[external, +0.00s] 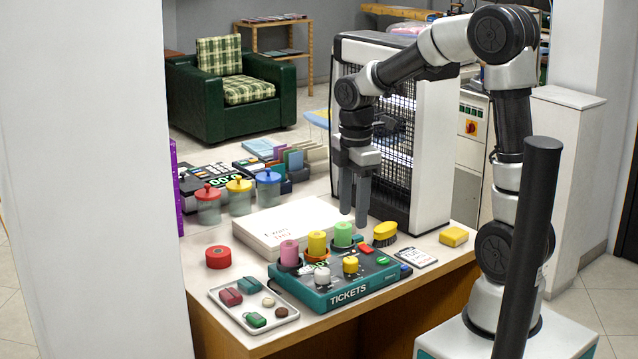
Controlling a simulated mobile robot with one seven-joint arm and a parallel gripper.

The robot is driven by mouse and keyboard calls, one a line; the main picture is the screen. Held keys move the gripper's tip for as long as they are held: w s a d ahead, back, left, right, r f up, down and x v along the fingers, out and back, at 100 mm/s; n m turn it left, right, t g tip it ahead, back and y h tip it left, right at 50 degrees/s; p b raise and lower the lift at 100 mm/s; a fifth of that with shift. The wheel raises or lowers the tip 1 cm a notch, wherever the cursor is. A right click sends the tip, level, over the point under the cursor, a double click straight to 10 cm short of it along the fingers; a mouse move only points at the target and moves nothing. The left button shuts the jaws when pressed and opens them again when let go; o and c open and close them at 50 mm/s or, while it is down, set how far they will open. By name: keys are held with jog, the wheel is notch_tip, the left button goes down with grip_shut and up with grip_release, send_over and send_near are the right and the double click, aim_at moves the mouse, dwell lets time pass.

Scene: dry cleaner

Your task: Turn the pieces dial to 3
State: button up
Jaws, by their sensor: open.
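The teal ticket machine (350,292), marked TICKETS, sits at the front of the counter. Two small knobs stand on its top: a white knob (322,276) and a yellow knob (351,267). Their labels and pointer settings are too small to read, so I cannot tell which is the pieces dial. Pink (289,254), yellow (317,243) and green (343,234) rolls stand along its back. My gripper (354,214) points down, open and empty, its fingertips above the counter area behind the machine, apart from both knobs.
A metal tray (226,309) with several small items lies left of the machine. A white box (283,228) lies behind it. A yellow brush (385,233), a notepad (417,257) and a yellow sponge (454,236) lie right. A tall heater-like cabinet (420,130) stands behind my gripper.

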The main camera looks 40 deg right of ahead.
aim_at(351, 259)
jog(key=f+b, duration=0.1)
jog(key=f, duration=0.5)
jog(key=f+b, duration=0.1)
jog(key=f, duration=0.4)
jog(key=shift+w+f+b, duration=0.2)
jog(key=shift+f+b, duration=0.15)
jog(key=shift+c, duration=0.4)
jog(key=c, duration=1)
